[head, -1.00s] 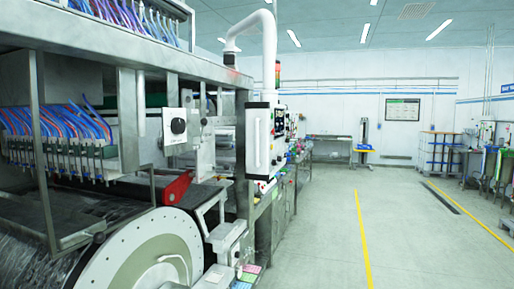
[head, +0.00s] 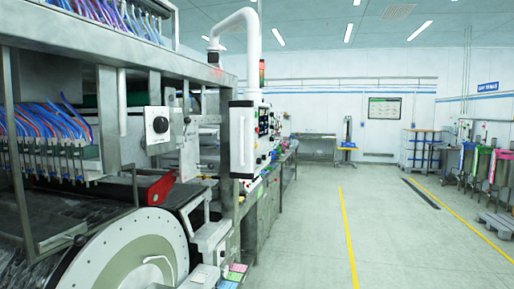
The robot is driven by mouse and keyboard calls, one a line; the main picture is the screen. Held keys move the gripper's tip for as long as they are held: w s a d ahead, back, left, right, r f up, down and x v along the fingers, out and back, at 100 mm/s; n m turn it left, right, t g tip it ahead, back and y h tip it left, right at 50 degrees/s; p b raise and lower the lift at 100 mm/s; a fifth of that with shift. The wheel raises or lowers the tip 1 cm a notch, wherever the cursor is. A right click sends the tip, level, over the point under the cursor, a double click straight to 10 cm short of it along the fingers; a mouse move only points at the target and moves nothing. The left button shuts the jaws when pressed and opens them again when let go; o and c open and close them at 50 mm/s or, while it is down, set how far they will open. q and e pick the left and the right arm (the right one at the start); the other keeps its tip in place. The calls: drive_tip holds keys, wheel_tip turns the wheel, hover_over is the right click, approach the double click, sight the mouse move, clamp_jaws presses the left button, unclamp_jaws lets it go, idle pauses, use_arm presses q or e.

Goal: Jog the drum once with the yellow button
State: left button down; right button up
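The large grey drum (head: 110,250) stands at the lower left, its pale round end facing me and cut off by the lower frame edge. A small panel with green and pink patches (head: 235,272) sits low beside the drum's right side. A white control box (head: 243,140) hangs from a curved white arm, with dark controls on its right side seen at a slant. I cannot make out a yellow button on either. Neither of my grippers is in view.
A machine frame (head: 105,120) with blue and red hoses rises above the drum at left. A red part (head: 158,188) sits behind the drum's end. The floor (head: 300,235) to the right is open, with yellow lines.

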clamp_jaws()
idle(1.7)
